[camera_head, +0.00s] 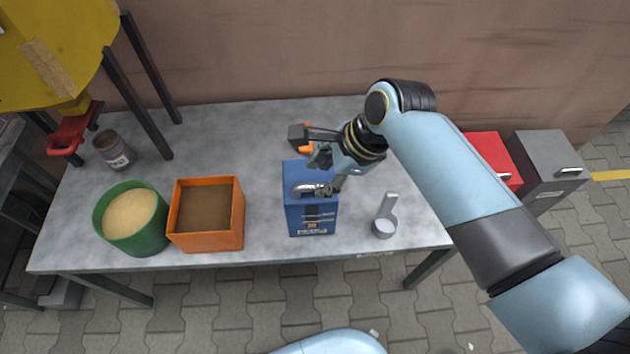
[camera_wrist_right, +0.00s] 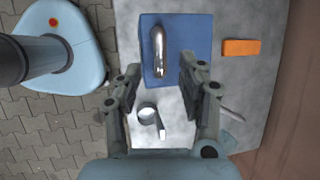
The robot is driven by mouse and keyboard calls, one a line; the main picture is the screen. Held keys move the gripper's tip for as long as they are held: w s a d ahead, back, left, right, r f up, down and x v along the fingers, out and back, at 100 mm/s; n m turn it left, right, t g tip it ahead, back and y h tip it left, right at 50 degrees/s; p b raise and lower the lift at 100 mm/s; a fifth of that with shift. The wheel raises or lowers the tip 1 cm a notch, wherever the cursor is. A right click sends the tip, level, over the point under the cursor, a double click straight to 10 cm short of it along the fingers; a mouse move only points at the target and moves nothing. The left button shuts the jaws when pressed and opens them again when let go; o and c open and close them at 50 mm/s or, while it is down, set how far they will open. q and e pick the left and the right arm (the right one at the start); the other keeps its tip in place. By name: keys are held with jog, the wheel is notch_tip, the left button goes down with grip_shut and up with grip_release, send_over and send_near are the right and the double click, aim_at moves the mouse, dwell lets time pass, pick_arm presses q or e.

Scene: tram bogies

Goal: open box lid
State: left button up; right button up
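The blue box (camera_head: 310,215) stands on the grey table (camera_head: 270,130) with its lid shut. A curved metal handle (camera_head: 306,188) sits on top of the lid. My right gripper (camera_head: 328,172) is at the box's right side, near the handle, and hides part of the top. In the right wrist view the gripper (camera_wrist_right: 160,70) is open and empty, its fingers apart at the edge of the box (camera_wrist_right: 193,32). The handle (camera_wrist_right: 158,52) lies ahead, in line with the gap. I cannot tell whether a finger touches the box. My left gripper is out of view.
A metal scoop (camera_head: 385,226) lies right of the box. An orange bin (camera_head: 207,243) and a green tub (camera_head: 147,241) of grainy fill stand left. A tin (camera_head: 113,150) is farther left. A dark tool with orange parts (camera_head: 302,136) lies behind the box. Red (camera_head: 492,155) and grey (camera_head: 552,165) cabinets stand right.

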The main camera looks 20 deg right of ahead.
aim_at(313, 186)
jog(key=x, duration=0.4)
jog(key=shift+f, duration=0.1)
grip_shut()
dwell(0.3)
